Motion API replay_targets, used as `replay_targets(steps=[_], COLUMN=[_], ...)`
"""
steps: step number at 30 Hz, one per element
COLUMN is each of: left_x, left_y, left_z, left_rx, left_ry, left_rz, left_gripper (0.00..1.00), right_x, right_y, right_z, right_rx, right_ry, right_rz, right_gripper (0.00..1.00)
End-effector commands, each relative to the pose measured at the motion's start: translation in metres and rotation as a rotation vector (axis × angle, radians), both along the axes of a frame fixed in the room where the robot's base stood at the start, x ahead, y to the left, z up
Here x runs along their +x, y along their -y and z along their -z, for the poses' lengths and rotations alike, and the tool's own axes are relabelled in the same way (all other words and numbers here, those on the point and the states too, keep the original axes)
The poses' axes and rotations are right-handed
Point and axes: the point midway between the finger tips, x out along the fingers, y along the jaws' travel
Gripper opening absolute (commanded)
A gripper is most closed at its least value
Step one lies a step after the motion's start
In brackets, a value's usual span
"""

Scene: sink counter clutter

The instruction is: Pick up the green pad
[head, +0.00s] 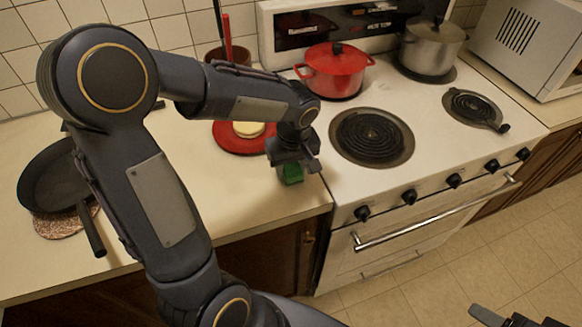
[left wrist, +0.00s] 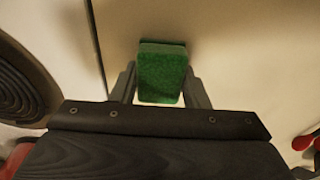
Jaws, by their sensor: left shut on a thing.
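The green pad (head: 291,174) shows in the head view on the counter near its front edge, left of the stove. My left gripper (head: 290,163) is over it, coming down from above. In the left wrist view the green pad (left wrist: 162,74) is a small block between the two fingers of my left gripper (left wrist: 160,88), which is shut on it. I cannot tell whether the pad touches the counter. At the lower right of the head view, the dark tips of my right gripper (head: 515,318) show in part, cut off by the frame.
A red plate (head: 226,139) with a pale round item (head: 248,129) is behind my left gripper. The white stove (head: 402,150) is close to the right, with a red pot (head: 335,72) and a grey pot (head: 430,48). A black pan (head: 55,178) is on the left.

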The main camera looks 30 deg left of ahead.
Motion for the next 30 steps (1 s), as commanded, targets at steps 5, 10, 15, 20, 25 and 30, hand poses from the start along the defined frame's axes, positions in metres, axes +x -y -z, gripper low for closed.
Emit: replay_targets(steps=[5, 10, 15, 20, 25, 30], left_x=[0.001, -0.012, -0.041, -0.076, -0.103, -0.116], left_y=[0.000, 0.008, 0.026, 0.047, 0.063, 0.071], left_z=[-0.017, -0.047, -0.087, -0.104, -0.118, -0.126], left_rx=[0.000, 0.000, -0.002, -0.001, 0.000, -0.001], left_ry=[0.004, 0.008, 0.010, 0.006, 0.003, 0.001], left_rz=[0.000, 0.004, 0.005, 0.006, 0.003, 0.002], left_gripper=[0.16, 0.16, 0.16, 0.16, 0.16, 0.16], right_x=[0.000, 0.000, 0.000, 0.000, 0.000, 0.000], right_y=[0.000, 0.000, 0.000, 0.000, 0.000, 0.000], right_z=[-0.001, 0.002, 0.005, 0.011, 0.014, 0.015], right_rx=[0.000, 0.000, 0.000, 0.000, 0.000, 0.000], right_ry=[0.000, 0.000, 0.000, 0.000, 0.000, 0.000], right_rz=[0.000, 0.000, 0.000, 0.000, 0.000, 0.000], right_gripper=[0.58, 0.58, 0.58, 0.58, 0.58, 0.58])
